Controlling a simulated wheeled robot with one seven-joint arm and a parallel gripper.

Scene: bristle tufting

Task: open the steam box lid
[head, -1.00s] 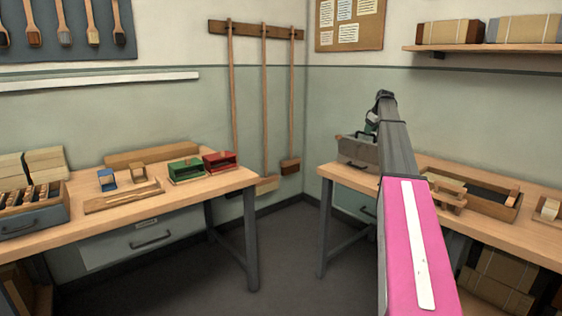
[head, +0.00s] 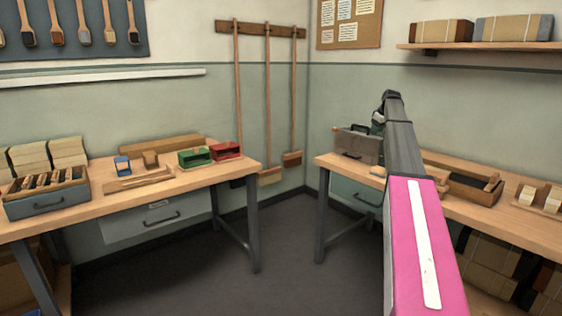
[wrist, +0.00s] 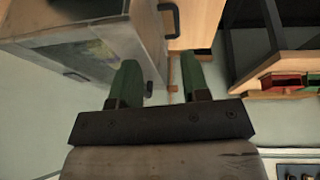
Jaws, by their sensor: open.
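The steam box (head: 357,146) is a grey box with a dark handle on top, at the left end of the right bench in the head view. Its lid looks closed. In the wrist view a large grey box (wrist: 95,35), apparently the same one, fills the upper left, tilted, with dark handles. My gripper (wrist: 157,75) has two green fingers spread apart with nothing between them. The fingers show close to the box in the picture, but I see no contact. In the head view my arm hides most of the gripper.
The right bench (head: 525,222) also carries a wooden tray (head: 472,191) and small blocks. The left bench (head: 135,205) holds a green box (head: 194,157), a red box (head: 227,150) and a grey crate (head: 47,201). Open floor (head: 290,240) lies between the benches.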

